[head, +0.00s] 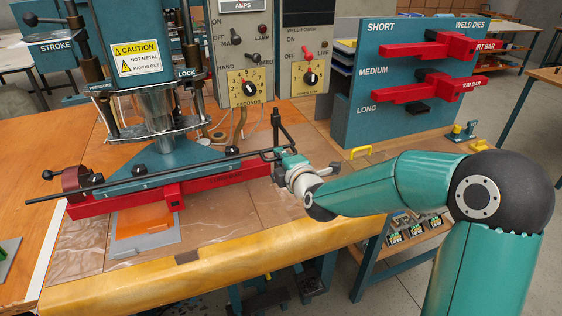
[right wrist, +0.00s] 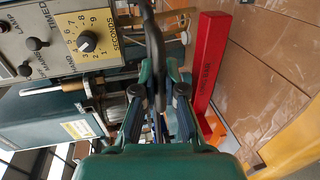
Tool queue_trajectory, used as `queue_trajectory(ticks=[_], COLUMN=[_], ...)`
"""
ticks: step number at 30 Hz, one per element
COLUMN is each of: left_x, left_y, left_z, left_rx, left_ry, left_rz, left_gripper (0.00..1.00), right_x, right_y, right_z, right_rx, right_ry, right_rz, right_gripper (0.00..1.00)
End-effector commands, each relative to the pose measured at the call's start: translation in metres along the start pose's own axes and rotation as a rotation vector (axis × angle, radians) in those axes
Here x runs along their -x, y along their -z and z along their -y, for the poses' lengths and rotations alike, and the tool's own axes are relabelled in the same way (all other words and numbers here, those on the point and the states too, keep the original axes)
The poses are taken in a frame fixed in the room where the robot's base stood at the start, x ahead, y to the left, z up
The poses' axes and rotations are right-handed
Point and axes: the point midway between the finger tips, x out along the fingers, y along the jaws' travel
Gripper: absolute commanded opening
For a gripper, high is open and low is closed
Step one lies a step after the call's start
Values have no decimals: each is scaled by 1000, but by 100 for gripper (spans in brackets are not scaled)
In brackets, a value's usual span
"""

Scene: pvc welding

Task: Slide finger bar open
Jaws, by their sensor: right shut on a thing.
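The finger bar (head: 62,194) looks like a long thin black rod. In the head view it runs in front of the welding press, just above a red bar die (head: 232,174), and ends at a bent black part on the right. My right gripper (head: 277,155) is at that right end, shut on the bar. In the right wrist view, the dark bar (right wrist: 151,35) passes between the fingers of my right gripper (right wrist: 160,103); the exact contact is partly hidden. My left gripper is not in view.
The press carries a caution sign (head: 138,58) and stands on the wooden table. An orange sheet (head: 146,222) lies under the red die. A teal rack (head: 410,110) with red bars stands at the back right. The table front (head: 228,238) is mostly clear.

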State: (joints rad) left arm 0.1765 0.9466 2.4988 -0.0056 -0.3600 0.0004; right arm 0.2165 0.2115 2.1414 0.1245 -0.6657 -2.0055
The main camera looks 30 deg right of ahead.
Motion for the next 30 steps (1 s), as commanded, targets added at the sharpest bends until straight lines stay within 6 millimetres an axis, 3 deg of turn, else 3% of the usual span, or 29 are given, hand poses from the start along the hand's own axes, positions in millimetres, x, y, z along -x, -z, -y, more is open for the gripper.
queue_trajectory(ticks=[8,9,14,24,30], left_x=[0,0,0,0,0], left_y=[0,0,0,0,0], left_z=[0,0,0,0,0], left_rx=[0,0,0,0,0], left_ry=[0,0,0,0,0], left_rz=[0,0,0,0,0], left_gripper=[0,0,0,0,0], right_x=[0,0,0,2,22], right_y=[0,0,0,0,0], right_z=[-1,-1,0,0,0], right_rx=[0,0,0,0,0], right_ry=[-3,-2,-1,0,0], right_rz=[0,0,0,0,-1], right_gripper=[0,11,36,36,36])
